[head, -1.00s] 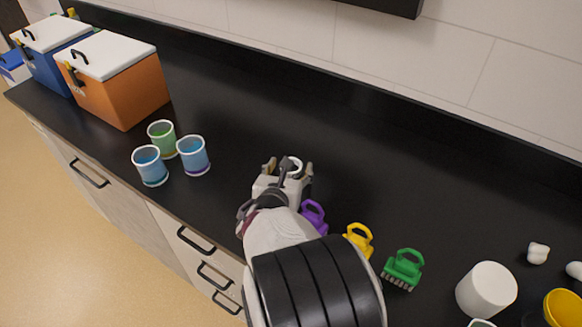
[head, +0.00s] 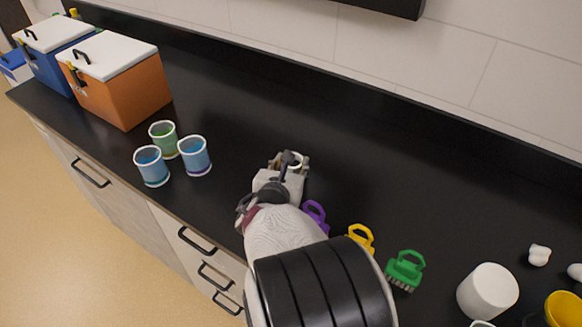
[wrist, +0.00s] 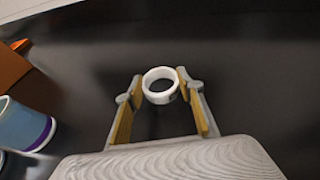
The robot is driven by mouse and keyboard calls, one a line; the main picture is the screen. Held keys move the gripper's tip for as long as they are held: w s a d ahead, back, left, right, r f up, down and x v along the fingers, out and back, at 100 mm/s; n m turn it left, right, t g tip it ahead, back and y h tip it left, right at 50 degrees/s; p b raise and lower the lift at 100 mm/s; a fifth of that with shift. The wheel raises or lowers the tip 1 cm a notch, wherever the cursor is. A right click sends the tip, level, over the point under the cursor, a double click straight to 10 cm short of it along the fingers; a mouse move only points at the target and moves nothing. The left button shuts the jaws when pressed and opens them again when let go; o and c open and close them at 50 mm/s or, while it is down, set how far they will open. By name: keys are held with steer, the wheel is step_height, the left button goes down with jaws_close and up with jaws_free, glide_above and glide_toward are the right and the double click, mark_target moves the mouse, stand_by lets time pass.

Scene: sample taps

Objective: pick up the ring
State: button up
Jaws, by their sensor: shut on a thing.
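A white ring (wrist: 160,86) sits between the fingertips of my gripper (wrist: 160,88) in the wrist view, with a finger pad against each side. In the head view the ring (head: 296,158) shows only in part, at the far end of my gripper (head: 290,162), over the black counter. My gripper is shut on the ring. I cannot tell whether the ring is still touching the counter.
Several cups (head: 194,156) stand to the left, with an orange cooler box (head: 125,90) behind them. A purple brush (head: 316,216), a yellow brush (head: 361,238) and a green brush (head: 404,268) lie to the right. A white cylinder (head: 488,291) stands farther right. The back counter is clear.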

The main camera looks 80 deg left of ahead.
step_height(320, 180, up, 8)
stand_by(0.5)
stand_by(0.4)
stand_by(0.3)
steer(key=w+d+r, duration=0.8)
steer(key=d+r, duration=0.1)
steer(key=s+d+r+n+g, duration=0.1)
steer(key=s+d+r, duration=0.2)
steer(key=d+r, duration=0.7)
steer(key=s+d+r+n+g, duration=0.2)
steer(key=s+d+r, duration=0.2)
steer(key=d+r, duration=0.6)
steer(key=shift+y, duration=0.4)
stand_by(0.9)
steer(key=shift+d+r, duration=0.1)
stand_by(0.7)
